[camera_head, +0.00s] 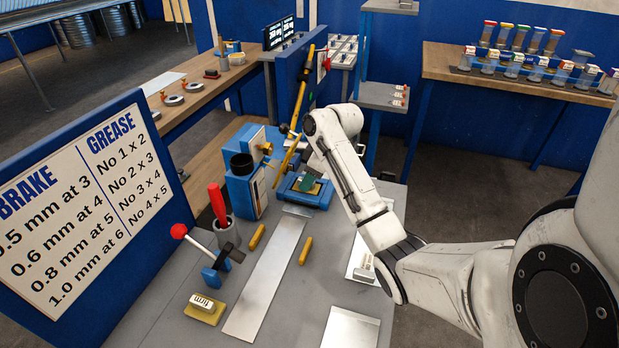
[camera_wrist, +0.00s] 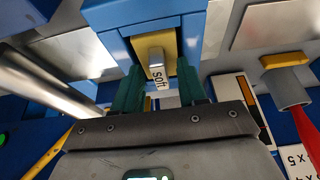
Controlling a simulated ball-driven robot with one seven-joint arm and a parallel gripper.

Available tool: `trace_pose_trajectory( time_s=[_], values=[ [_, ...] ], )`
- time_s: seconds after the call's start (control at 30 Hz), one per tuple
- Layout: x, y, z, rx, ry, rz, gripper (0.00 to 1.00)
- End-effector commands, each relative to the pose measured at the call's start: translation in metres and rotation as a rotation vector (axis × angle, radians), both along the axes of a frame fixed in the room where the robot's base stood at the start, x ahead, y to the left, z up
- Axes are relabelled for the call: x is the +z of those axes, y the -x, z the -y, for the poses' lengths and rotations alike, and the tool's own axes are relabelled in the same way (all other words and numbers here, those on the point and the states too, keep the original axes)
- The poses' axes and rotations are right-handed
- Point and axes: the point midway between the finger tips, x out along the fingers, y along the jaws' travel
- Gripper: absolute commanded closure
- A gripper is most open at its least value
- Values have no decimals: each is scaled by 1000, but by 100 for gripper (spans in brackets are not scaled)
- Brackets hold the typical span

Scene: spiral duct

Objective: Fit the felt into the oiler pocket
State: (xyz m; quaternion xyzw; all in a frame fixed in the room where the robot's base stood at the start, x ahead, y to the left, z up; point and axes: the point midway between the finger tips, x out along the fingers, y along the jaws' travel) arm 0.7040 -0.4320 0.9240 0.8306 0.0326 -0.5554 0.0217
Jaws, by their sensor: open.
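A yellow felt pad with a small block marked "soft" (camera_wrist: 156,62) lies inside the blue oiler pocket (camera_wrist: 116,48), with blue walls around it. The same pocket (camera_head: 322,201) is at the middle of the bench in the head view, partly covered by my gripper. My gripper (camera_wrist: 158,82) is open, its green fingers on either side of the "soft" block with gaps between. How deep the felt sits is hard to tell. A second yellow felt with a block marked "firm" (camera_head: 205,307) lies on the bench at the front left.
A blue oiler body (camera_head: 243,190) stands left of the pocket. A metal strip (camera_head: 266,280), yellow sticks (camera_head: 306,250), a red-handled tool (camera_head: 218,205) and a red-knobbed lever (camera_head: 179,231) are nearby. A sign board (camera_head: 75,210) stands at the left.

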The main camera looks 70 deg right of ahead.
Motion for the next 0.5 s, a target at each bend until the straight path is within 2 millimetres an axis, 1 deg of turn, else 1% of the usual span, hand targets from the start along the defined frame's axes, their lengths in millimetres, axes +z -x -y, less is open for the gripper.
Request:
trace_pose_trajectory(
  time_s=[0.17,0.27,0.37,0.5],
  values=[
    [4,0,0,1,1,0,58],
    [13,4,1,0,3,3,58],
    [29,10,2,-1,4,3,58],
    [58,22,3,0,4,3,58]
  ],
)
